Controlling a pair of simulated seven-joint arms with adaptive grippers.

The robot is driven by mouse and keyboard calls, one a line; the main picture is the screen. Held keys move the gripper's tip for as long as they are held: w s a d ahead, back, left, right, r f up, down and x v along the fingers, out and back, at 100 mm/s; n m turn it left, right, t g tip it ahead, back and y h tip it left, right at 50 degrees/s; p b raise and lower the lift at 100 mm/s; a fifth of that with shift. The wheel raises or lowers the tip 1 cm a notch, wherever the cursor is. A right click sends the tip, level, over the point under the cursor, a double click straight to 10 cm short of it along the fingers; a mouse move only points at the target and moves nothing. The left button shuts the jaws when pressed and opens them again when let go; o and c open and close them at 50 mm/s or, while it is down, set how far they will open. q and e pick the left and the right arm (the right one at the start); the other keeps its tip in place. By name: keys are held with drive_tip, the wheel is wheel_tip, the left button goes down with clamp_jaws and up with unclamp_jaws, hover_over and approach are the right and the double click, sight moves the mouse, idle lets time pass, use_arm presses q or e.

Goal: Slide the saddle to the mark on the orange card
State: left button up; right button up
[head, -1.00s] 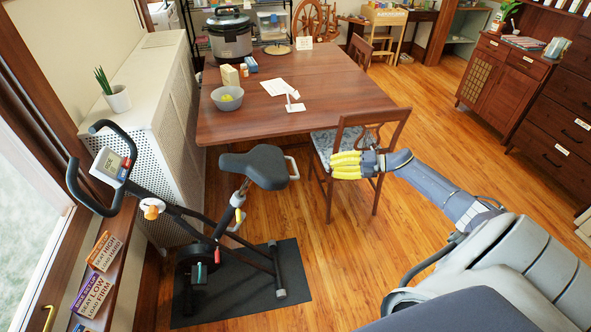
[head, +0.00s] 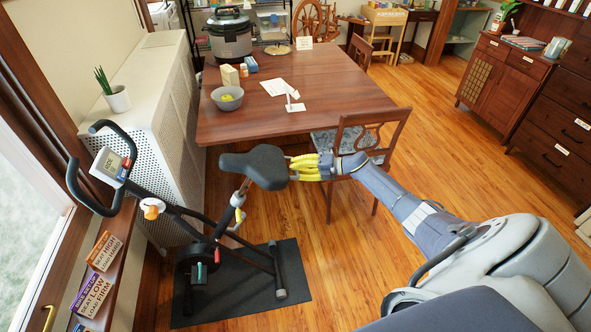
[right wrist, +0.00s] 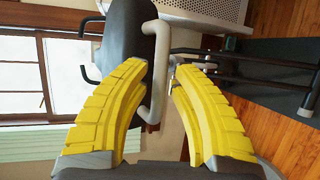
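The dark saddle (head: 258,165) sits on its post on the exercise bike (head: 205,225). It also shows in the right wrist view (right wrist: 127,35). A pale loop handle (right wrist: 158,104) sticks out from its rear end. My right gripper (head: 294,169), with yellow fingers, is at the saddle's rear. In the right wrist view the fingers (right wrist: 161,70) are apart, with part of the loop between them; I cannot tell whether they touch it. The orange card (head: 104,250) with seat and load words lies on the sill at left; its small print is unclear. My left gripper is out of view.
A purple card (head: 95,292) lies below the orange one. A wooden table (head: 330,90) stands behind the saddle, and a chair (head: 372,120) stands close behind my right arm. A perforated white cabinet (head: 165,110) is at left. Floor on the right is open.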

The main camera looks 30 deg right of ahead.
drive_tip(key=shift+o, duration=0.5)
drive_tip(key=shift+w+a, duration=0.15)
clamp_jaws()
